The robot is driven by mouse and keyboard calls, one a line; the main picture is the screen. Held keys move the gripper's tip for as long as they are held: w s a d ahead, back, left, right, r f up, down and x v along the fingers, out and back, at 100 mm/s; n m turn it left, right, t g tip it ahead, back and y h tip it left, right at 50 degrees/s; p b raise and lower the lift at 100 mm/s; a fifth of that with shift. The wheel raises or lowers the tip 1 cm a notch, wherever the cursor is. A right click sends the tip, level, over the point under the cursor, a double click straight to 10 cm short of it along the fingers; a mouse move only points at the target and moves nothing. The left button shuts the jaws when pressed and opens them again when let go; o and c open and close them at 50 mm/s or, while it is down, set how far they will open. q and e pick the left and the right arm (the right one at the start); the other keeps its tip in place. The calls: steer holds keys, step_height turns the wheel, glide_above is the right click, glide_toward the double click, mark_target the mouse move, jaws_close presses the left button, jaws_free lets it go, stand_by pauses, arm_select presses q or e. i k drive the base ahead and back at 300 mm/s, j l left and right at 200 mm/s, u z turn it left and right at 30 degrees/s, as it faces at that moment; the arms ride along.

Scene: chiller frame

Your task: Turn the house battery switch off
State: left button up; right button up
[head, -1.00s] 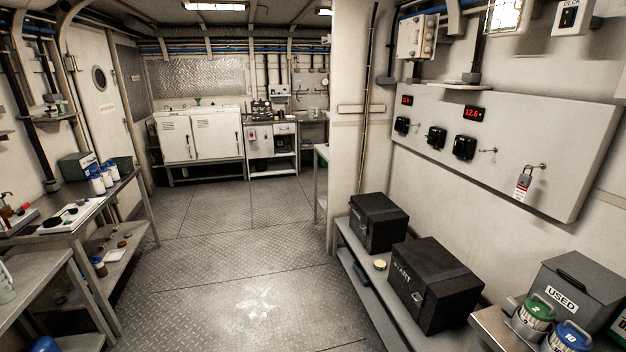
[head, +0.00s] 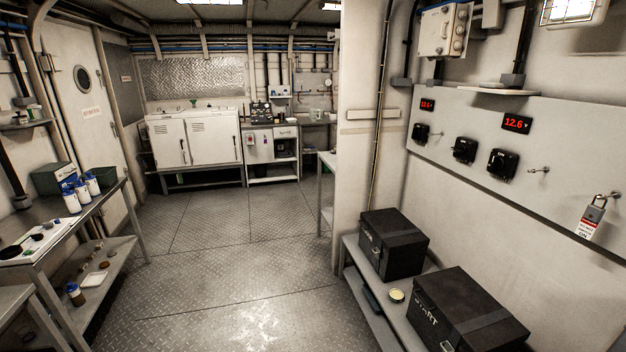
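A light grey wall panel (head: 570,140) on the right carries several black rotary switches in a row. The left switch (head: 420,133) sits below a small red display (head: 427,105). The middle switch (head: 464,150) and the right switch (head: 502,164) sit near a larger red display (head: 516,123) reading 12.6. Their labels are too small to read, so I cannot tell which is the house switch or how each is set. A padlock with a red and white tag (head: 591,218) hangs on the panel's right. Neither gripper is in view.
Two black battery boxes, a rear one (head: 394,243) and a nearer one marked START (head: 460,312), stand on a low shelf (head: 352,262) below the panel. A bench (head: 95,213) lines the left. The tread-plate floor (head: 220,250) between is clear.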

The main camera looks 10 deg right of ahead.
mark_target(416, 132)
steer(key=i+j+z, duration=0.25)
steer(key=i, duration=0.55)
steer(key=i+z, duration=0.3)
steer(key=z, duration=0.15)
steer(key=i+j+z, duration=0.25)
steer(key=z, duration=0.15)
steer(key=i+j+z, duration=0.25)
steer(key=z, duration=0.2)
steer(key=i+j+z, duration=0.2)
steer(key=z, duration=0.25)
steer(key=i+j+z, duration=0.1)
steer(key=j+z, duration=0.15)
steer(key=j, duration=0.2)
steer(key=i+j+z, duration=0.1)
steer(key=j+z, duration=0.2)
steer(key=j, duration=0.15)
